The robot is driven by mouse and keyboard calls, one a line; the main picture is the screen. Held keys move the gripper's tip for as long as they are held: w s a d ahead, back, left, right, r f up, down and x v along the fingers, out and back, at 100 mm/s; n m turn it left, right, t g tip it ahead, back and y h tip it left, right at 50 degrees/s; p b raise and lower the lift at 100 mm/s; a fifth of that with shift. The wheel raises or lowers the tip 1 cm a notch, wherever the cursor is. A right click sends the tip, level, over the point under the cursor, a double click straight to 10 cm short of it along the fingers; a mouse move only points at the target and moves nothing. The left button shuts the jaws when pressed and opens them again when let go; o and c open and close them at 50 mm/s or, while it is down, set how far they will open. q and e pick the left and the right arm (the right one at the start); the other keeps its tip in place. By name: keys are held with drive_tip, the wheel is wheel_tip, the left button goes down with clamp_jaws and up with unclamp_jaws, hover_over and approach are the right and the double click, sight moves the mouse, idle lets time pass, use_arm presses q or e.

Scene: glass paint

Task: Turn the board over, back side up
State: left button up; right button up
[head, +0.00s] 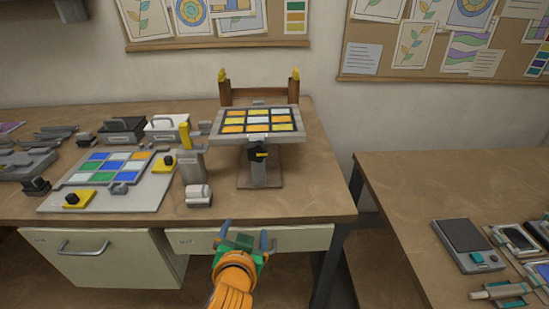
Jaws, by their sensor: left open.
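A board (288,128) with a dark grid of yellow, orange and pale panes lies nearly flat on a stand (258,172) on the bench, its coloured face up. A black clamp or knob with a yellow lever (257,152) is at its front edge. My left gripper (244,234) is at the bottom centre, in front of the bench's drawers and short of the stand. Its blue fingers are apart, with nothing seen between them. It touches neither board nor stand. My right gripper is not in view.
A wooden rack (226,94) with yellow tips stands behind the board. A second table (400,200) stands right, past a gap.

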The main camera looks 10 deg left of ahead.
use_arm(q)
drive_tip(key=w+r+t, duration=0.3)
drive_tip(key=w+r, duration=0.1)
drive_tip(key=r, duration=0.3)
drive_tip(key=t+y, duration=0.2)
approach(257, 153)
drive_tip(key=w, duration=0.3)
drive_tip(key=x, duration=0.2)
drive_tip(key=p+x, duration=0.1)
drive_tip(key=x, duration=0.4)
drive_tip(key=shift+s+a+r+p, duration=0.1)
drive_tip(key=shift+a+p, duration=0.2)
drive_tip(key=shift+a, duration=0.1)
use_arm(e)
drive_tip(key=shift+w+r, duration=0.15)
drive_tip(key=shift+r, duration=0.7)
use_arm(q)
drive_tip(key=shift+c, duration=1.1)
clamp_jaws()
